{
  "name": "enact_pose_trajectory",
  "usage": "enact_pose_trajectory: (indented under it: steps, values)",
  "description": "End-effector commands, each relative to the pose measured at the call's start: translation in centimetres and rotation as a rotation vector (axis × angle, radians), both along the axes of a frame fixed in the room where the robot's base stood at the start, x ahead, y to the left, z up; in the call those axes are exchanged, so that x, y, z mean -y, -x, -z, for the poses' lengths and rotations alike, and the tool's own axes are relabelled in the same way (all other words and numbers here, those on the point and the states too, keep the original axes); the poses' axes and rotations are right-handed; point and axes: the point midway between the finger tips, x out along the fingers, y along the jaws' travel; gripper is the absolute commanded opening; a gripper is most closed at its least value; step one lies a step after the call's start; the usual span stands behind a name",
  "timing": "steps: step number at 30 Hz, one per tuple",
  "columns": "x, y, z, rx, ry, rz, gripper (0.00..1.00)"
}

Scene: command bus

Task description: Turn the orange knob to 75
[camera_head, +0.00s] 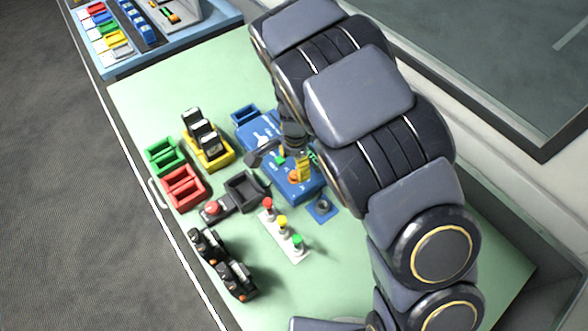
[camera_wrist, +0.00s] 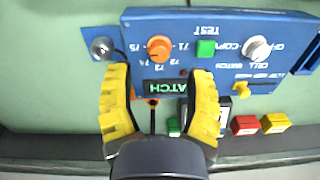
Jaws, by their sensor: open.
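The orange knob (camera_wrist: 158,48) is on the blue panel (camera_wrist: 225,22), with upside-down numbers from 71 to 75 around it in the wrist view. The 75 mark is on its left side there. Its exact pointer direction is too small to tell. My gripper (camera_wrist: 163,80) has its two yellow fingers open and apart, with the knob in line with the gap just beyond the fingertips. No contact with the knob shows. In the head view my gripper (camera_head: 303,166) is over the panel, and the orange knob (camera_head: 293,178) shows beside a yellow finger.
A green button (camera_wrist: 206,48), white knob (camera_wrist: 256,48) and yellow lever (camera_wrist: 240,88) are on the panel. A small blue plate (camera_head: 323,208) stands beside it. A black tray (camera_head: 245,190) and a red-yellow-green button strip (camera_head: 284,230) are close by. Bare green table lies at lower right.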

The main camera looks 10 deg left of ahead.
Motion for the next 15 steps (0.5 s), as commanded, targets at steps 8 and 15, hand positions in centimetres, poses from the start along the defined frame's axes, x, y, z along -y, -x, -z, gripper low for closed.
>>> enact_pose_trajectory:
  steps: [8, 15]
  values:
    - [0.1, 0.0, -5.6, 0.004, 0.000, 0.003, 0.53]
    - [0.2, 0.2, -7.5, 0.000, 0.001, 0.002, 0.53]
